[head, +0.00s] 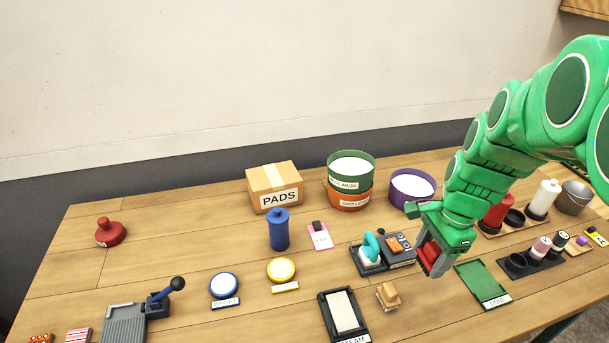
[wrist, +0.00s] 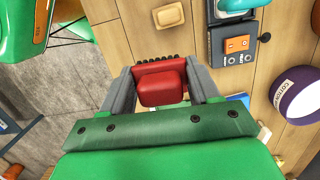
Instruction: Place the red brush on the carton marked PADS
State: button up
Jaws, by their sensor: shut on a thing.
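The red brush (wrist: 162,88) is between the two grey fingers of my gripper (wrist: 160,100) in the wrist view, its black bristles showing at the far edge. In the head view the brush (head: 431,257) is partly hidden by my gripper (head: 434,262), which is shut on it over the right part of the table, left of a green tray. The carton marked PADS (head: 279,198) is a closed tan box with a tape strip, standing at the back middle of the table. Its top looks clear. The brush is well apart from it, to its right and nearer the front.
Green and orange stacked tubs (head: 351,198) stand right of the carton, then a purple tub (head: 411,189). A blue bottle (head: 279,230) stands in front of it. A grey device with a teal handle (head: 373,250) lies left of my gripper.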

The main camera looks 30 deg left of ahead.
jog(key=w+a+r+m, duration=0.2)
jog(key=w+a, duration=0.1)
jog(key=a, duration=0.5)
jog(key=w+a+r+m, duration=0.2)
jog(key=w+a, duration=0.1)
jog(key=a, duration=0.6)
jog(key=s+a+r+m+t, duration=0.1)
jog(key=a+r+m, duration=0.1)
jog(key=a, duration=0.9)
jog(key=s+a+r+m, duration=0.1)
jog(key=s+a+m, duration=0.15)
jog(key=a, duration=0.75)
send_over(273, 180)
jog(key=shift+y, duration=0.3)
jog(key=shift+s+d+f, duration=0.1)
jog(key=shift+d+f, duration=0.1)
jog(key=shift+f, duration=1.95)
jog(key=shift+s+d+f, duration=0.1)
jog(key=shift+d+f, duration=0.05)
jog(key=shift+f, duration=1.95)
jog(key=shift+w+f, duration=0.1)
jog(key=shift+f, duration=0.1)
jog(key=shift+a+f, duration=0.1)
jog(key=shift+w+a+f, duration=0.15)
jog(key=shift+w+f, duration=0.05)
jog(key=shift+f, duration=0.1)
jog(key=shift+f, duration=1.4)
jog(key=shift+f, duration=0.1)
